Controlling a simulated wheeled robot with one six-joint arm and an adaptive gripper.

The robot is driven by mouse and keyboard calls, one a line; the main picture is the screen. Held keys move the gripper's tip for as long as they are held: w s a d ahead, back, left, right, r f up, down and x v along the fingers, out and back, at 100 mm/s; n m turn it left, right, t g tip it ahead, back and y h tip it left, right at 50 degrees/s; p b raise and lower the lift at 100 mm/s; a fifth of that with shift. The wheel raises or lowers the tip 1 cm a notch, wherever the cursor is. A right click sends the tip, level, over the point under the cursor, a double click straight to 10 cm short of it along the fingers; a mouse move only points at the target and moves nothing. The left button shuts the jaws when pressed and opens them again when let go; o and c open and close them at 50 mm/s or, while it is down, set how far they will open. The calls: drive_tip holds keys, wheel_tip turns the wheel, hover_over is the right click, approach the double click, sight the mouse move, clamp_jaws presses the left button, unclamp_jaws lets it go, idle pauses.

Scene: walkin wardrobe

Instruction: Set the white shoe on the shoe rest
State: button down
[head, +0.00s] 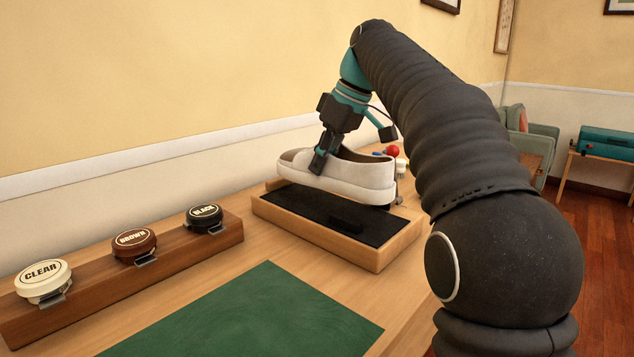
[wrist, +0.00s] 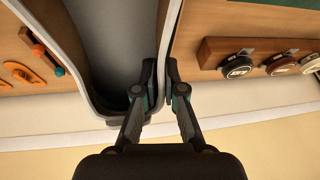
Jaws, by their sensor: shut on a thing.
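The white shoe (head: 362,180) hangs upright over a wooden tray with a black bed (head: 392,258), which looks like the shoe rest. A low dark block or shadow shows on the bed. I cannot tell whether the sole touches anything. My gripper (head: 318,162) is shut on the shoe's near side wall. In the wrist view my gripper (wrist: 161,90) has one finger inside the shoe opening and one outside, pinching the rim of the white shoe (wrist: 88,85). The bed under the shoe is partly hidden.
A wooden rack (head: 190,255) holds tins marked CLEAR (head: 43,280), BROWN (head: 134,244) and BLACK (head: 204,217) at left. A green mat (head: 250,318) lies in front. Small orange and blue items (wrist: 42,58) lie beyond the shoe. A wall runs behind the table.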

sight(319, 181)
drive_tip(key=shift+w+a+f, duration=0.35)
drive_tip(key=shift+f+b, duration=0.6)
drive_tip(key=shift+f, duration=1.3)
drive_tip(key=c, duration=1.3)
unclamp_jaws()
drive_tip(key=shift+o, duration=0.2)
drive_tip(key=p+v, duration=0.1)
drive_tip(key=v, duration=1.1)
drive_tip(key=shift+d+p, duration=0.1)
drive_tip(key=shift+p, duration=0.25)
